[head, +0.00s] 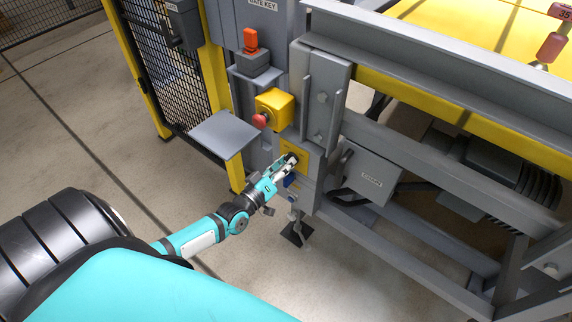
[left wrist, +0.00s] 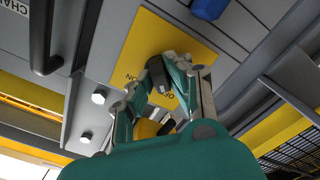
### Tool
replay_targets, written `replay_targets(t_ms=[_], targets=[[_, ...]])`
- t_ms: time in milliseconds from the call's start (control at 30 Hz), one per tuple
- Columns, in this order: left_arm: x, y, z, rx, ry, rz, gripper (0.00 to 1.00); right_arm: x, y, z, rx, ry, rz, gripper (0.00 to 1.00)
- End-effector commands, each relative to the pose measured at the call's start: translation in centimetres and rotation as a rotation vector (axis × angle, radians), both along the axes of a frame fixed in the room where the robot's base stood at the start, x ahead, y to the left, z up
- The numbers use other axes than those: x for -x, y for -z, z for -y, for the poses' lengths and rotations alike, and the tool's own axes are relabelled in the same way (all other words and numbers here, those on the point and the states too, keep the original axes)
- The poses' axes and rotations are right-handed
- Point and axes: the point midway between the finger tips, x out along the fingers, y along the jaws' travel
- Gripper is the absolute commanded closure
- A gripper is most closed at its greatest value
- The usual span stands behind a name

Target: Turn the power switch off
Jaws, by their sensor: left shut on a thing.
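The power switch is a dark knob (left wrist: 157,70) on a yellow plate (left wrist: 140,48) on the grey machine frame. In the left wrist view the plate carries an ON and an OFF label, both upside down. In the head view the yellow plate (head: 304,154) is low on the frame's post. My left gripper (head: 288,163) reaches it from the lower left. In the left wrist view its fingers (left wrist: 160,82) are shut on the knob. The fingers hide part of the knob, and I cannot tell which label it points to. My right gripper is not in view.
A yellow box (head: 274,108) with a red button sits above the plate. A blue part (left wrist: 210,8) is close to the plate. A grey shelf (head: 224,136) juts out at left, beside a mesh fence (head: 163,62).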

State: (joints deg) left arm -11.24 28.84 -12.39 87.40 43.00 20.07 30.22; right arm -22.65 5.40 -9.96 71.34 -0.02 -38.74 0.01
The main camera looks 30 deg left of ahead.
Motion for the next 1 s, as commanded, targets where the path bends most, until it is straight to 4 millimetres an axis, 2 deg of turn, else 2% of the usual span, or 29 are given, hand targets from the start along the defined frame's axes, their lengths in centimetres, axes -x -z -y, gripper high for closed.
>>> replay_targets(t_ms=[167,200,333,367,600,733,867,1000], targets=[[0.0,0.0,0.0,0.003,-0.001,-0.001,1.0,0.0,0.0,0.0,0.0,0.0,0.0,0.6],[0.0,0.0,0.0,0.003,-0.001,-0.001,0.8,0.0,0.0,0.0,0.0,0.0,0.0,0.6],[0.0,0.0,0.0,0.002,-0.001,-0.001,0.63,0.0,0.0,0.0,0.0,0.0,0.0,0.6],[0.0,0.0,0.0,0.002,-0.001,-0.001,0.62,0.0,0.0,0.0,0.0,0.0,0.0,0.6],[0.1,0.0,0.0,0.001,-0.001,-0.001,0.62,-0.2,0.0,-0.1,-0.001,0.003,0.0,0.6],[1.0,0.1,-0.1,0.001,0.0,-0.001,0.62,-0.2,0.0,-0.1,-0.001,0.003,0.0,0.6],[3.2,0.2,-0.3,0.002,-0.001,-0.005,0.62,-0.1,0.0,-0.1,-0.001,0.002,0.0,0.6],[6.4,0.2,-0.5,0.002,0.0,-0.006,0.62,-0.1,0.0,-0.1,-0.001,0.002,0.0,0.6]])
